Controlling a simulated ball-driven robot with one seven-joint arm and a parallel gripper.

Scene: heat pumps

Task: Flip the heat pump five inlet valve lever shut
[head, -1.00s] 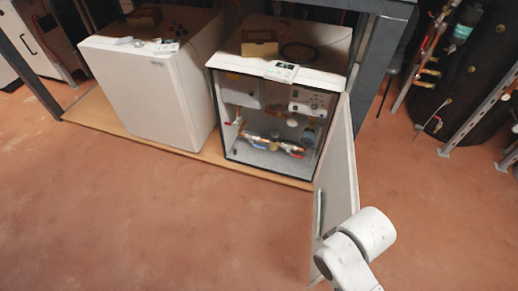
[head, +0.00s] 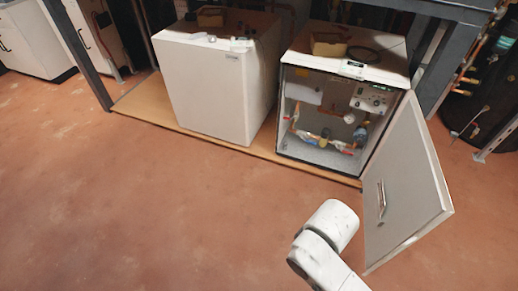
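An open white heat pump cabinet (head: 348,68) stands on the wooden plinth, right of a closed one. No number is readable, so I cannot tell if it is heat pump five. Inside it, copper pipework (head: 308,135) runs low across the compartment. A small red part (head: 347,152), perhaps a lever, shows at the lower right, and a blue part (head: 360,134) stands above it. The inlet valve lever and its position are too small to tell. Only my white arm link shows, at the bottom, in front of the cabinet and well apart from it. My gripper is out of view.
The cabinet door (head: 405,180) hangs wide open toward the lower right, its handle (head: 381,199) showing. A closed white cabinet (head: 208,90) stands to the left. A wooden plinth (head: 150,112) runs beneath both. The reddish floor (head: 150,220) in front is clear. A dark metal frame stands around them.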

